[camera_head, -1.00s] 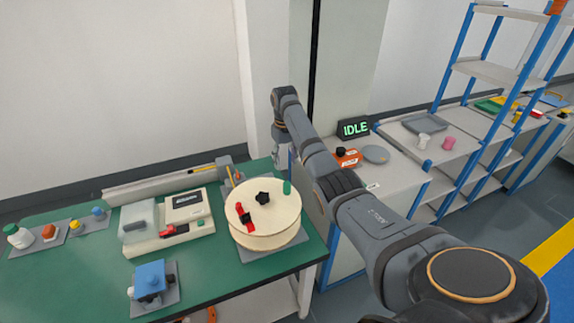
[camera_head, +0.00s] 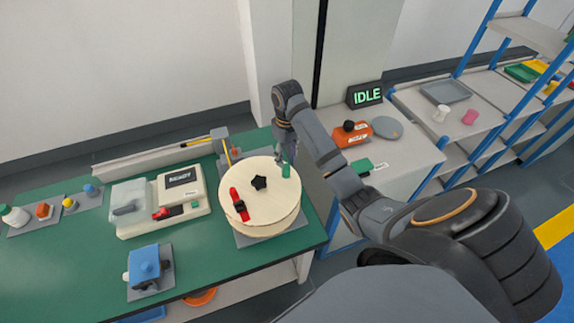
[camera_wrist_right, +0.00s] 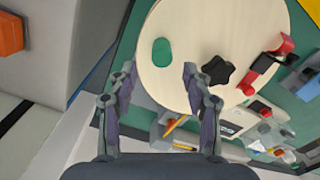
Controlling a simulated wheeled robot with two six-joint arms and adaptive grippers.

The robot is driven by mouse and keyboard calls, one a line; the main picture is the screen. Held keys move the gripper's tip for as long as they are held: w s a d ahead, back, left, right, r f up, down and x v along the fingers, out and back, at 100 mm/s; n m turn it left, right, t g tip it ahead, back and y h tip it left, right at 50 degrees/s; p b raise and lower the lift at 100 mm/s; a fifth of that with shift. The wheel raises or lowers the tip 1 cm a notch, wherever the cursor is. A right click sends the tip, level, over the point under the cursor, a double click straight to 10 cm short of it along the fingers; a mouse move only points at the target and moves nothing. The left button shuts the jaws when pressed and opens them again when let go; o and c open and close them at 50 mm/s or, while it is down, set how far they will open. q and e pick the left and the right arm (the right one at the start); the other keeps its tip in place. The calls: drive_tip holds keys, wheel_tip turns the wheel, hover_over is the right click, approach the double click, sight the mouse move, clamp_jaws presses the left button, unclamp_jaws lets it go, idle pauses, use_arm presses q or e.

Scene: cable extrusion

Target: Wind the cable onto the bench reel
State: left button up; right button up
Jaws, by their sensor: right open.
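The bench reel (camera_head: 255,210) is a pale round drum on a grey plate at the green bench's right end. Its top carries a black star knob (camera_head: 259,183), a red piece with a black knob (camera_head: 238,203) and an upright green peg (camera_head: 286,171). My right gripper (camera_head: 281,160) is open and empty, pointing down at the reel's far right edge beside the green peg. In the right wrist view, the green peg (camera_wrist_right: 162,52) shows just ahead, between the lines of the two parted fingertips (camera_wrist_right: 160,73). I cannot clearly make out a cable on the reel. My left gripper is out of view.
Left of the reel stand a cream device reading READY (camera_head: 181,179) and a blue fixture (camera_head: 149,262). A long rail (camera_head: 150,158) runs along the back. Right, a side cabinet holds an IDLE display (camera_head: 366,95) and an orange box (camera_head: 351,134). An orange ring (camera_head: 200,297) lies below the bench.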

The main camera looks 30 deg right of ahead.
sight(287, 167)
wheel_tip(287, 167, down, 5)
drive_tip(key=b, duration=0.3)
drive_tip(key=shift+s+a+f+p, duration=0.1)
drive_tip(key=shift+a+f+p, duration=0.1)
drive_tip(key=shift+f+p, duration=0.4)
drive_tip(key=shift+f, duration=0.1)
drive_tip(key=c, duration=0.7)
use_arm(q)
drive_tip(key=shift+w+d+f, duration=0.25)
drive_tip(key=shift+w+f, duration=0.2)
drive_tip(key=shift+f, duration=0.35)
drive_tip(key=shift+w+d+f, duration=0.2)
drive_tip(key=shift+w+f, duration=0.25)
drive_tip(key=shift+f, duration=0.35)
use_arm(e)
clamp_jaws()
